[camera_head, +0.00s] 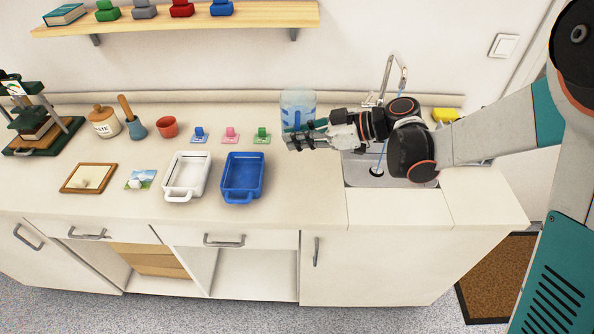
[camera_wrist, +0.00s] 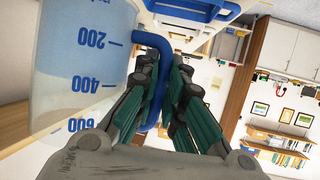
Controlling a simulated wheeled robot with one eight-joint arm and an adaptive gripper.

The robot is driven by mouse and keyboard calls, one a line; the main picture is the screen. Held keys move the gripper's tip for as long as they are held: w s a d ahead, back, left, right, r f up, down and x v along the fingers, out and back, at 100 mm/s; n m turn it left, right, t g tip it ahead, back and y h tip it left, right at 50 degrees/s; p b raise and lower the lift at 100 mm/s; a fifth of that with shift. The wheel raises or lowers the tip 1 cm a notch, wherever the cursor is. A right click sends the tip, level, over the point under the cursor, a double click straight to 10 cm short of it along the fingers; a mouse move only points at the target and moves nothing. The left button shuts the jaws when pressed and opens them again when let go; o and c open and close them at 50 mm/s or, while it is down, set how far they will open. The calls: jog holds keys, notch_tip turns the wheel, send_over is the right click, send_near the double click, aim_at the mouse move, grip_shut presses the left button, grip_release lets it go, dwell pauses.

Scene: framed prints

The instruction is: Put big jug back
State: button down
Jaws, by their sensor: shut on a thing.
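The big jug (camera_head: 298,104) is clear with a blue tint, and stands out at the back of the counter, left of the sink. In the wrist view the jug (camera_wrist: 82,65) fills the left side, with blue 200, 400 and 600 marks. My gripper (camera_head: 303,139) is in front of the jug's lower part and hides its base. I cannot tell whether the jug touches the counter. In the wrist view my gripper (camera_wrist: 168,88) is shut on the jug's blue handle (camera_wrist: 150,42), with fingers on both sides of it.
The sink (camera_head: 362,178) and tap (camera_head: 391,76) are right of the jug, partly behind my arm. A blue tray (camera_head: 242,175), a white tray (camera_head: 186,175) and small coloured clips (camera_head: 230,135) are to the left. A wall shelf (camera_head: 200,17) runs above. Counter front near the jug is clear.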

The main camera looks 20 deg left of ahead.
notch_tip(320, 180, down, 10)
jog(key=b, duration=0.3)
jog(key=shift+f, duration=0.1)
dwell(0.3)
jog(key=c, duration=1.7)
grip_release()
jog(key=shift+d+r, duration=0.25)
jog(key=shift+d, duration=0.05)
jog(key=p+v, duration=0.3)
jog(key=v, duration=0.8)
jog(key=shift+d, duration=0.2)
jog(key=shift+r, duration=0.15)
